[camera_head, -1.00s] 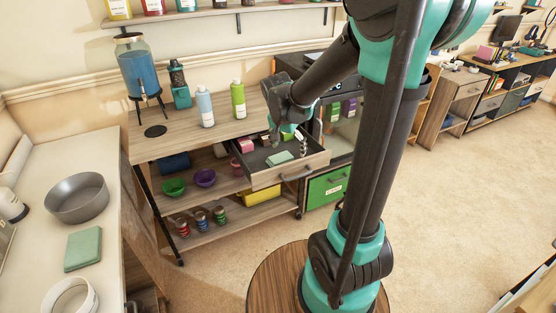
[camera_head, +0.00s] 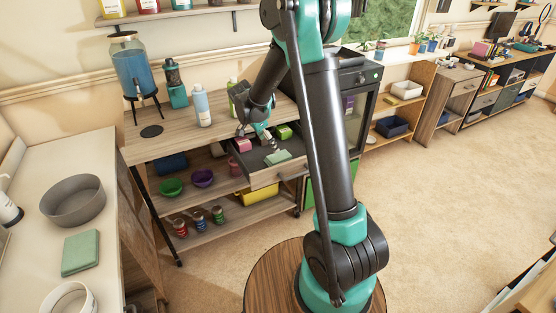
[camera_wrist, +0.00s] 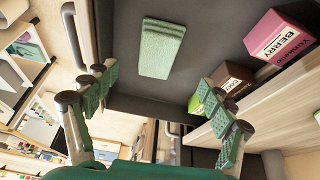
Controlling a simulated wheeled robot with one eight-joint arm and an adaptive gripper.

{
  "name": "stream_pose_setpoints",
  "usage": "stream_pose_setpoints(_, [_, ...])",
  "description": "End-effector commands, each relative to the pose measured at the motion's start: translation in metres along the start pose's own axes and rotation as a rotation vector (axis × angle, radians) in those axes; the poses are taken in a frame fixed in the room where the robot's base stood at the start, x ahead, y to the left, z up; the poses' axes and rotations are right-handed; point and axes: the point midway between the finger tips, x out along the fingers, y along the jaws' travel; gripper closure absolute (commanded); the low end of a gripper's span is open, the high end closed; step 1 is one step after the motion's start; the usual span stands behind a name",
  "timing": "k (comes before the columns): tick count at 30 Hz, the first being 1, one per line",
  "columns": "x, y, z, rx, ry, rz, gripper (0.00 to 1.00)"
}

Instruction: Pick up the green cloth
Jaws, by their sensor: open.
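A folded green cloth (camera_head: 278,157) lies on the dark floor of the open drawer (camera_head: 266,180), near its front. It also shows in the wrist view (camera_wrist: 162,48), flat and apart from my fingers. My gripper (camera_head: 268,143) is over the drawer, just behind and left of the cloth in the head view. In the wrist view my gripper (camera_wrist: 155,82) has its fingers wide apart with nothing between them. A second folded green cloth (camera_head: 81,252) lies on the white counter at the left.
In the drawer, a pink box (camera_wrist: 283,37) marked BERRY, a brown box (camera_wrist: 237,78) and a green box (camera_wrist: 204,98) stand along one side. Bottles (camera_head: 202,107) stand on the tabletop behind. A round pan (camera_head: 73,201) sits on the left counter. The carpet at right is clear.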

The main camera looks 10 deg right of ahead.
Motion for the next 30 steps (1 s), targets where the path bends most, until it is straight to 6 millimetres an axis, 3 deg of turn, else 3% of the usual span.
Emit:
stream_pose_setpoints(4, [0.025,0.000,0.000,0.000,0.000,0.001,0.17])
stream_pose_setpoints(14, [0.050,0.001,-0.001,0.000,0.000,0.001,0.17])
stream_pose_setpoints(21, [0.083,0.002,-0.004,0.000,0.000,0.000,0.17])
stream_pose_setpoints(30, [0.092,0.003,-0.004,-0.002,0.000,0.000,0.17])
